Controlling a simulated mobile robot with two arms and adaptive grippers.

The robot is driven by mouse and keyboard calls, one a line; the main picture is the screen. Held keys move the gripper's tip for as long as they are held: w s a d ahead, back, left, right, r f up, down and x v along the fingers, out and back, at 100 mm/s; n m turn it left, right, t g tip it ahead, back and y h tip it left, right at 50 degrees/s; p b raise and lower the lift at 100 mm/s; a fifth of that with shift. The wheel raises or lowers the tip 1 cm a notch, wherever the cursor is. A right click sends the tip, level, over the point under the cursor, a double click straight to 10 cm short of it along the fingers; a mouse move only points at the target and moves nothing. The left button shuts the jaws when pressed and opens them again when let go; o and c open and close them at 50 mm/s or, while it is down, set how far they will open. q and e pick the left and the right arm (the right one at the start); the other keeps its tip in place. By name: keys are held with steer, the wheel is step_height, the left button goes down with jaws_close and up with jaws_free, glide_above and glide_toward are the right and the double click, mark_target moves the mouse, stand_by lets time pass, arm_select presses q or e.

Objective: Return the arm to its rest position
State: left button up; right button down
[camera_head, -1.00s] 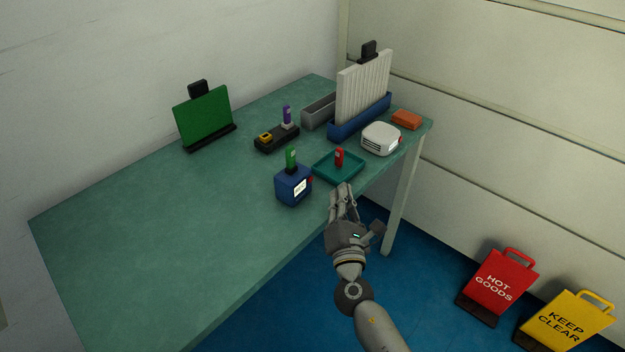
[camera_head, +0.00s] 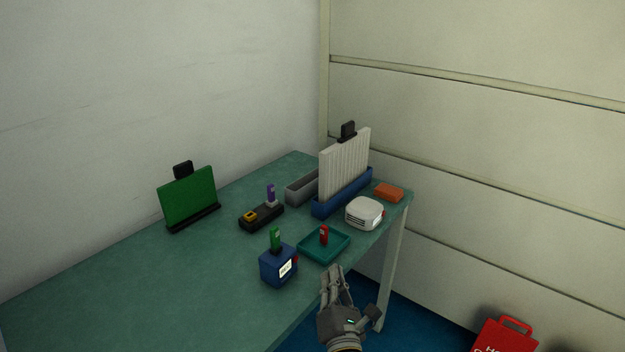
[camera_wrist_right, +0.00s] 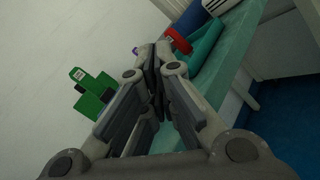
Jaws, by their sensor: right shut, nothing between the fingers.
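My right gripper (camera_head: 332,274) is at the front edge of the green table (camera_head: 190,290), just in front of the teal tray (camera_head: 338,252). Its fingers are shut with nothing between them, and it also shows in the right wrist view (camera_wrist_right: 158,60). A red stick (camera_head: 323,235) stands in the tray, apart from the fingers. A blue box (camera_head: 272,269) with a green stick (camera_head: 275,240) upright in its top is left of the gripper. My left gripper is not in view.
A white rounded box (camera_head: 364,212), an orange block (camera_head: 389,192) and a blue rack of white boards (camera_head: 345,198) stand behind the tray. A black holder (camera_head: 261,217) and a green panel (camera_head: 188,199) are farther left. The front left tabletop is clear.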

steer(key=s+d+f+m+g+h, duration=0.45)
steer(key=s+d+m, duration=0.25)
steer(key=d+m, duration=0.3)
steer(key=s+d+f+m+g+h, duration=0.35)
steer(key=s+d+f+m, duration=0.2)
steer(key=d+m, duration=0.45)
steer(key=s+a+f+m+g+y, duration=0.1)
steer(key=s+m+g+y, duration=0.25)
steer(key=s, duration=0.65)
steer(key=s+f+m+g+y, duration=0.2)
steer(key=s+m+g, duration=0.25)
steer(key=s, duration=0.65)
step_height(320, 180, down, 23)
steer(key=g+p, duration=0.1)
steer(key=p, duration=0.1)
steer(key=s+d+f+g+p, duration=0.1)
steer(key=s+d+f, duration=0.1)
steer(key=s+f, duration=1.4)
steer(key=shift+s+d, duration=0.25)
steer(key=shift+s, duration=0.9)
